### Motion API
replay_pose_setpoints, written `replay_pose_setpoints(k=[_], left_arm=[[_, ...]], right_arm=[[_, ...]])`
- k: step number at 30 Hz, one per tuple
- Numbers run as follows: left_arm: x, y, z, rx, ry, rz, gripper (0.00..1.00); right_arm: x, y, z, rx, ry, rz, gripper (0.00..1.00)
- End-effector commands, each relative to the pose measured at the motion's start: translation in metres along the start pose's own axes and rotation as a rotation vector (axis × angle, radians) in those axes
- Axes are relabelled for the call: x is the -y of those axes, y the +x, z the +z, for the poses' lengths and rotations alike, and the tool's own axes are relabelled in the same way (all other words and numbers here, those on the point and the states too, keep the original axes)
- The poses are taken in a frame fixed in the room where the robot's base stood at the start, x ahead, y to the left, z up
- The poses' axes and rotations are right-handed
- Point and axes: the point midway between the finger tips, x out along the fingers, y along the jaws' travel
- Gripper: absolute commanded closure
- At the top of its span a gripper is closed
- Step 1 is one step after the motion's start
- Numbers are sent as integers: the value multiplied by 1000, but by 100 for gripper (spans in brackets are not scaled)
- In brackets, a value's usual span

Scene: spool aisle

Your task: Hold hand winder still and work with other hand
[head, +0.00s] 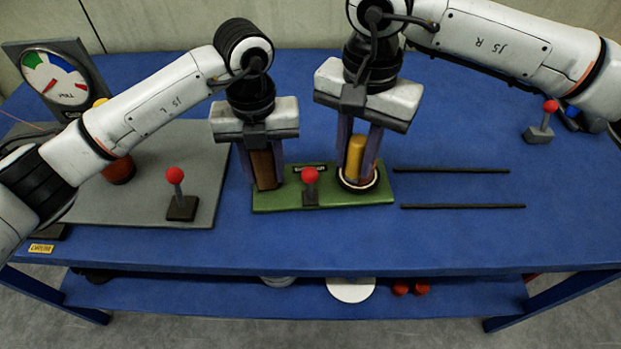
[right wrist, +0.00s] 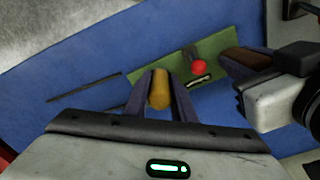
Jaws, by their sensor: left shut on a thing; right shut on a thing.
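The hand winder has a green base (head: 331,196) on the blue table, with a red-knobbed lever (head: 310,176) at its middle. A brown block-like grip (head: 264,169) stands at its left end. A yellow upright piece (head: 355,158) stands at its right end over a round white-rimmed disc. My left gripper (head: 266,182) is shut on the brown grip. My right gripper (head: 358,180) is shut on the yellow piece, which also shows between its fingers in the right wrist view (right wrist: 160,90). The fingers partly hide both held parts.
A grey board (head: 150,205) at left carries another red-knobbed lever (head: 174,176) and a dial gauge (head: 55,78). Two dark rods (head: 452,170) lie right of the winder. A small lever (head: 548,108) stands far right. The table's front right is clear.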

Motion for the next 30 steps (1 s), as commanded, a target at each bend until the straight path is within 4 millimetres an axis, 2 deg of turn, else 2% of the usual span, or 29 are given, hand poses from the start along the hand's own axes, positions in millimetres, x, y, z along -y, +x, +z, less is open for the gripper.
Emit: replay_pose_setpoints(k=[3,7,11,15,23,30], left_arm=[[1,-1,1,6,-5,-1,100],[1,-1,1,6,-3,-2,100],[2,-1,1,5,0,-2,100],[2,-1,0,4,2,-2,100],[1,-1,0,2,1,-2,100],[1,-1,0,1,-2,-2,100]], right_arm=[[22,-1,1,6,-7,-1,100],[40,-1,-11,5,-3,-1,100],[52,-1,-29,4,-1,-2,100],[55,-1,-52,3,1,-3,100],[34,0,-91,0,3,-1,100],[-4,0,-101,-1,0,0,100]])
